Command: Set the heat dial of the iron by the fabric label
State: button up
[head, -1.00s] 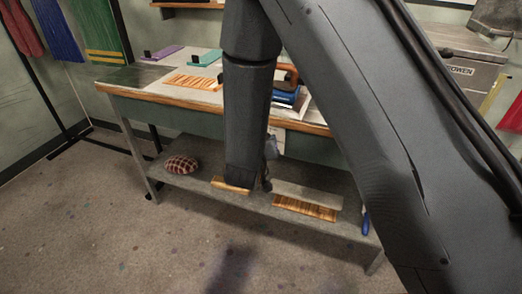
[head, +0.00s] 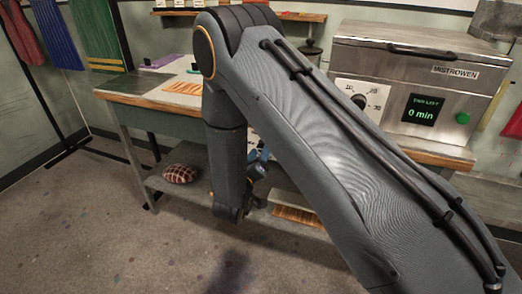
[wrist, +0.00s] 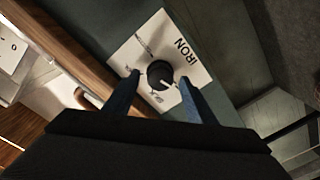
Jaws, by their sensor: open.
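In the wrist view, the iron's heat dial is a black round knob (wrist: 158,72) on a white plate (wrist: 182,35) marked "IRON". A pale pointer line on the knob points toward the picture's lower right. The plate's smaller marks are too small to read. My gripper (wrist: 159,80) is open, its two blue fingers on either side of the knob; I cannot tell whether they touch it. In the head view, my gripper (head: 257,162) is at the table's front, partly behind my arm. My arm hides the iron. I cannot make out the fabric label.
The table (head: 160,122) has a wooden front edge and a lower shelf with a checked cushion (head: 181,174) and a wooden-edged board (head: 296,214). A grey machine (head: 400,85) with a dial and a "0 min" display stands at the right. The floor in front is clear.

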jog(key=shift+w+d, duration=0.15)
jog(key=shift+w, duration=0.15)
jog(key=c, duration=1)
jog(key=shift+c, duration=0.2)
